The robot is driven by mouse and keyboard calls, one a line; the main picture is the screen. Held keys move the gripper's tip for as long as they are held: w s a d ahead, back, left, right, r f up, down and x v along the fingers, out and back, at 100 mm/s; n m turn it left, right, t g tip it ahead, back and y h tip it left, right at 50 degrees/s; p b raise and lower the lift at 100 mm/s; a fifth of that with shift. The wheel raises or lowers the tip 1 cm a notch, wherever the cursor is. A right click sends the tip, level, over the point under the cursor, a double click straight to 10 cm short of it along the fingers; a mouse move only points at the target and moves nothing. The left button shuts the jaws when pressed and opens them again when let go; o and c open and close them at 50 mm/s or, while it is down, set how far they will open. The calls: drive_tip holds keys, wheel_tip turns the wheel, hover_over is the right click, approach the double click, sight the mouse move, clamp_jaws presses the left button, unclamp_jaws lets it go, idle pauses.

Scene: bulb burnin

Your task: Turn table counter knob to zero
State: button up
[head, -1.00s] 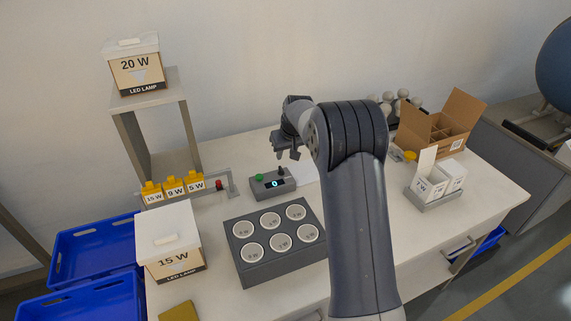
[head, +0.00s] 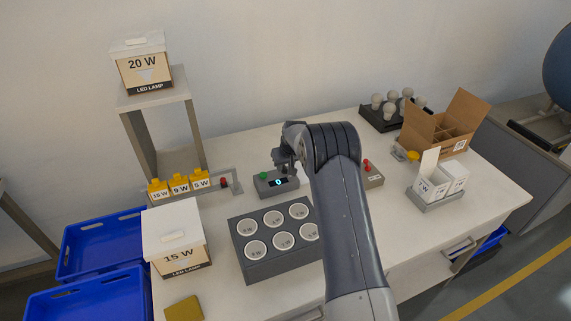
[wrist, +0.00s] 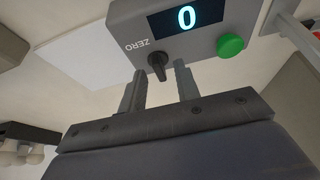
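The table counter (head: 268,189) is a small grey box on the table behind the socket block. In the wrist view, the counter (wrist: 197,47) has a lit display (wrist: 186,18) reading 0, a green button (wrist: 230,45) and a black knob (wrist: 157,64) beside the word ZERO. My gripper (head: 284,168) is at the counter's right part in the head view. In the wrist view my gripper (wrist: 160,78) is open, its two fingers apart with the knob between and just beyond their tips. I cannot tell whether either finger touches it.
A grey block with several round sockets (head: 240,247) stands in front of the counter. A red-buttoned box (head: 374,181) is to the right of my arm. A bulb tray (head: 368,116) and an open carton (head: 420,134) stand at the back right. A 15 W box (head: 173,245) is front left.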

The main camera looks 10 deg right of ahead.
drive_tip(key=shift+f, duration=0.1)
clamp_jaws()
idle(0.3)
